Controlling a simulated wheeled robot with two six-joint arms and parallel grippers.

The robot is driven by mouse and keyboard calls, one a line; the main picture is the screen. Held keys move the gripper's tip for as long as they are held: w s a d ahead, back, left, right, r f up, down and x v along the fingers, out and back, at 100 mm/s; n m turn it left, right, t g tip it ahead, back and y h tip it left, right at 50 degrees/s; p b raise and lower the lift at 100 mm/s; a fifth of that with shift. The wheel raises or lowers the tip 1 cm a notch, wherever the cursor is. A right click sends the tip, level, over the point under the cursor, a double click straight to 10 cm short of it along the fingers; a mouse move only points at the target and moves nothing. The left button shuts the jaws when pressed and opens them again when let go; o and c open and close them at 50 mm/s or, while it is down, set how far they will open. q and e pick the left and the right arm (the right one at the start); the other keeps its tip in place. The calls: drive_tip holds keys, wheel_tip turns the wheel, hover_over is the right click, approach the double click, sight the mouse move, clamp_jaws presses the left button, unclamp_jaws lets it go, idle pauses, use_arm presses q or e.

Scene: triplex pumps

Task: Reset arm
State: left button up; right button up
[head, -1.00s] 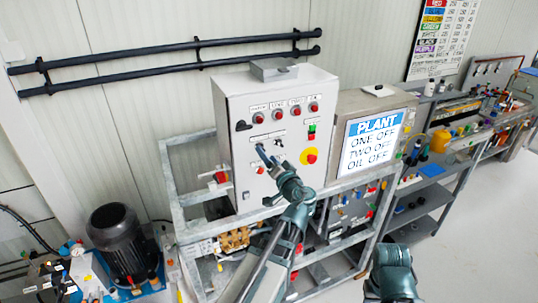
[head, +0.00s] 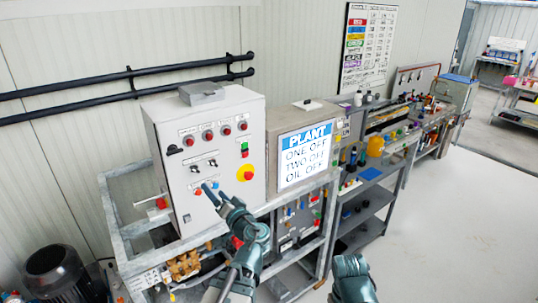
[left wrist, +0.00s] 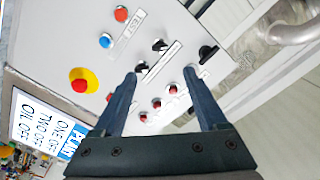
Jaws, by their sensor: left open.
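My left gripper (head: 210,193) is in front of the lower part of the white control box (head: 165,143) in the head view. In the left wrist view its two dark fingers (left wrist: 160,85) are spread apart with nothing between them. Past the fingertips are black switches (left wrist: 160,46), red lamps (left wrist: 157,104) and a red emergency knob on a yellow disc (left wrist: 80,86). I cannot tell whether a fingertip touches the panel. My right arm (head: 352,280) shows at the bottom of the head view, but its gripper fingers do not show.
A grey metal frame (head: 124,231) surrounds the box. A screen reading PLANT, ONE OFF, TWO OFF, OIL OFF (head: 305,157) stands to its right. A dark motor (head: 58,271) is at lower left. Shelves (head: 365,215) run along the wall. The floor (head: 460,230) at right is clear.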

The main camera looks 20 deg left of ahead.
use_arm(q)
drive_tip(key=s+d+f+g+h+b, duration=0.3)
drive_tip(key=d+f+b, duration=0.15)
drive_tip(key=f, duration=0.65)
drive_tip(key=s+d+f+g+h+b, duration=0.2)
drive_tip(key=d+f+g+h+b, duration=0.3)
drive_tip(key=f, duration=0.6)
drive_tip(key=s+d+f+m+g+h+b, duration=0.1)
drive_tip(key=s+d+f, duration=0.4)
drive_tip(key=d, duration=0.5)
drive_tip(key=s+d+f+m+g+h+b, duration=0.2)
drive_tip(key=s+d+f+m+h+b, duration=0.1)
drive_tip(key=s+d+f, duration=0.3)
drive_tip(key=d+f+m+h, duration=0.1)
drive_tip(key=d+f, duration=0.1)
drive_tip(key=d, duration=0.1)
drive_tip(key=shift+s+d+f, duration=0.15)
drive_tip(key=shift+d, duration=0.2)
drive_tip(key=shift+c, duration=0.2)
clamp_jaws()
